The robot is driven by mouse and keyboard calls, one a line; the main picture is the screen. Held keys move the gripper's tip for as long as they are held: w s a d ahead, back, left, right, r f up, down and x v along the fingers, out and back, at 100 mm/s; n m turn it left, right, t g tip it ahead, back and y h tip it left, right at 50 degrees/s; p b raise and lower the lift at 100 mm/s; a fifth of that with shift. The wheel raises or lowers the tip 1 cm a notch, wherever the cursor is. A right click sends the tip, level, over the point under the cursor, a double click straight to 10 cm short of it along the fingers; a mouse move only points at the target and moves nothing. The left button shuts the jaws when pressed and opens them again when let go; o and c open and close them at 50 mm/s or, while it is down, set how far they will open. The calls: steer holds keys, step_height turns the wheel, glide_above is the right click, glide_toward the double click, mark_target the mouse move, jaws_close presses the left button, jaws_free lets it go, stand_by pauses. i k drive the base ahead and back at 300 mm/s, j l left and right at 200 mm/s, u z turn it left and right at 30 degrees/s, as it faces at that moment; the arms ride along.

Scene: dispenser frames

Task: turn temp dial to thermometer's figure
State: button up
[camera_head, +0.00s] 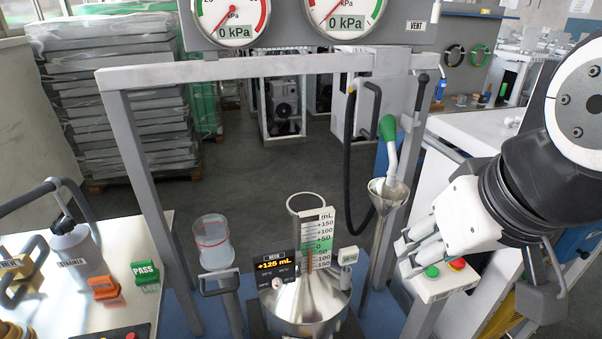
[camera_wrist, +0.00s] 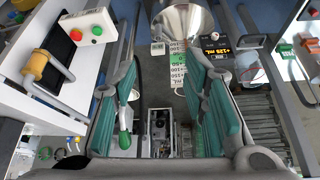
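The temp dial (camera_head: 277,283) is a small pale knob on the dark display box (camera_head: 274,268), among tiny temperature labels. My gripper (camera_head: 405,257) is right of the vessel, apart from dial and thermometer. The wrist view shows its green-padded fingers (camera_wrist: 160,75) apart with nothing between them. The display box also shows there, upside down (camera_wrist: 215,45).
A scale plate (camera_head: 318,240) stands up from the vessel. A grey frame (camera_head: 260,68) surrounds it, with a nozzle (camera_head: 388,140) and funnel (camera_head: 387,192) on its right post. A button box (camera_head: 442,278) lies below my gripper. A clear jug (camera_head: 213,242) stands left.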

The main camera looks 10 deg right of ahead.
mark_target(277, 283)
steer(key=i+l+u, duration=0.25)
steer(key=l, duration=0.15)
steer(key=k+j+z, duration=0.1)
steer(key=j, duration=0.4)
steer(key=k+j+z, duration=0.15)
steer(key=j, duration=0.3)
steer(key=k+j+z, duration=0.1)
steer(key=k+j, duration=0.2)
steer(key=j, duration=0.15)
steer(key=k+j+z, duration=0.15)
steer(key=j, duration=0.3)
steer(key=k+j+z, duration=0.1)
steer(key=k+j, duration=0.25)
